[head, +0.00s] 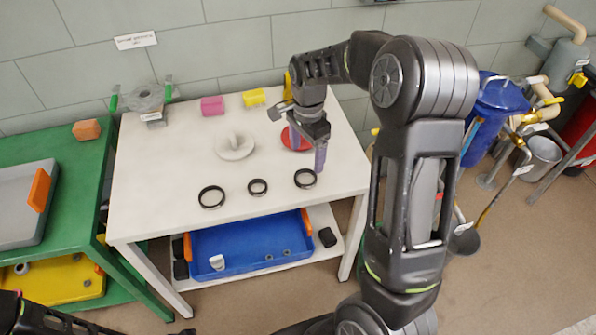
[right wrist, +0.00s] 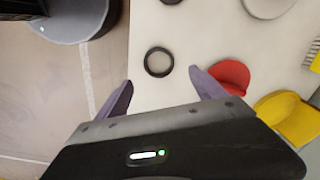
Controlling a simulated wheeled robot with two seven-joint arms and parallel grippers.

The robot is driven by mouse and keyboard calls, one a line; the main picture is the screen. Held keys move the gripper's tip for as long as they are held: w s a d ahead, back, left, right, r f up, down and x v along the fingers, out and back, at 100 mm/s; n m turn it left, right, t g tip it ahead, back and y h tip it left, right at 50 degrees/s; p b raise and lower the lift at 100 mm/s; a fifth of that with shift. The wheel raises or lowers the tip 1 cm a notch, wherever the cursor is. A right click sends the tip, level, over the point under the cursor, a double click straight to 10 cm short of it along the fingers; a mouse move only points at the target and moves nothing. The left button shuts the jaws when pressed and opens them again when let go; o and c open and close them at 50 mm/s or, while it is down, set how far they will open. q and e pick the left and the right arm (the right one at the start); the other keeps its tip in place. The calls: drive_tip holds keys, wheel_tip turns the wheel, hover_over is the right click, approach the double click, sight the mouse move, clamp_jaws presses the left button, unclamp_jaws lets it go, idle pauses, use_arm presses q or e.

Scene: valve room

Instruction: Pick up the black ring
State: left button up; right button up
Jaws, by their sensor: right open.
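Three black rings lie flat in a row near the front of the white table: a left one (head: 211,197), a smaller middle one (head: 257,187) and a right one (head: 305,178). My right gripper (head: 308,154), with purple fingers, is open and empty above the table, close to the right ring. In the right wrist view, one black ring (right wrist: 158,61) shows beyond the gap between the open fingers (right wrist: 162,90), apart from them. Part of another dark ring (right wrist: 171,2) is cut off at the top edge. My left gripper's fingers do not show.
A red disc (head: 296,138) lies beside the right gripper. A pale round piece with a knob (head: 234,147), a pink block (head: 212,106) and a yellow block (head: 253,97) are farther back. A blue tray (head: 250,245) sits on the shelf below. A green table (head: 70,150) adjoins at left.

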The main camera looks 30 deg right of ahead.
sight(306, 180)
drive_tip(key=shift+s, duration=0.1)
idle(0.3)
drive_tip(key=shift+f, duration=1.3)
drive_tip(key=shift+f, duration=0.1)
wheel_tip(306, 180, down, 5)
drive_tip(key=shift+a+f+p, duration=0.1)
drive_tip(key=shift+a+p, duration=0.05)
drive_tip(key=shift+p, duration=0.45)
drive_tip(key=shift+c, duration=0.2)
drive_tip(key=c, duration=1.4)
